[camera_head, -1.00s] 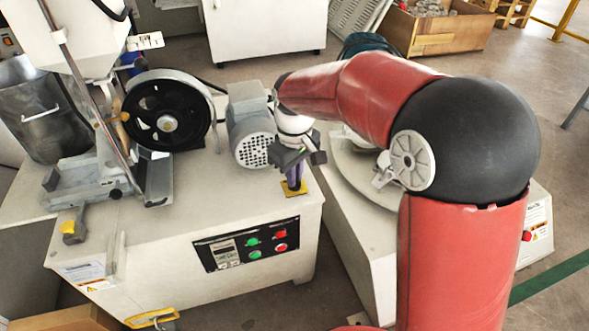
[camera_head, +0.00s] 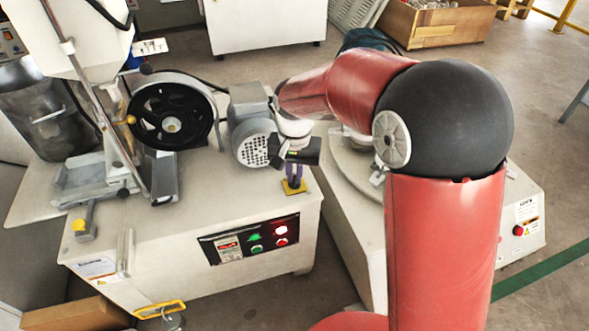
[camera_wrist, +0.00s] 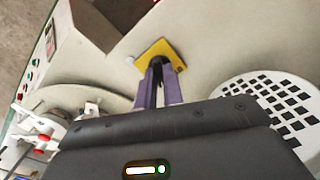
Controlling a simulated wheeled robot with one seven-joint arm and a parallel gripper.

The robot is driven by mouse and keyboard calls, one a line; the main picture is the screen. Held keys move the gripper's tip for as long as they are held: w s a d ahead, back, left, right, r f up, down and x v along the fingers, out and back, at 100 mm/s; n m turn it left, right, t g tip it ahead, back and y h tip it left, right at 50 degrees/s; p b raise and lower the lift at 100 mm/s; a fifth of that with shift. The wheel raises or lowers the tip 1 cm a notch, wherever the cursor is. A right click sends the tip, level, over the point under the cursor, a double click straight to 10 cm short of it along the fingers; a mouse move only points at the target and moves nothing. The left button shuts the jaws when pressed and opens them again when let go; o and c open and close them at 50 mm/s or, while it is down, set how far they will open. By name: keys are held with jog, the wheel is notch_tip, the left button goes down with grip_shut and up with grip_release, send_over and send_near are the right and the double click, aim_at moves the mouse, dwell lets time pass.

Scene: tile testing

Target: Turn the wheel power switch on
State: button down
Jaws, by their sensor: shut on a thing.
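The switch's yellow plate (camera_head: 294,190) sits on the machine's top near its right edge, and it also shows in the wrist view (camera_wrist: 146,52). My gripper (camera_head: 294,180) points down at it, its purple fingers on either side of the dark switch knob. In the wrist view the fingertips (camera_wrist: 160,73) are closed around the knob, which is mostly hidden between them. The wheel (camera_head: 170,119) is black and stands on the machine's top, left of a grey motor.
The grey motor (camera_head: 250,132) stands close left of my gripper. A white round machine (camera_head: 355,165) stands on the right. The front of the machine's top is mostly clear.

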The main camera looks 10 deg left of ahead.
aim_at(294, 177)
jog(key=shift+m+p, duration=0.4)
jog(key=shift+m, duration=1.3)
jog(key=c, duration=1.5)
grip_release()
jog(key=shift+r, duration=0.1)
notch_tip(294, 177, up, 8)
jog(key=shift+f+p, duration=0.15)
jog(key=shift+p, duration=0.35)
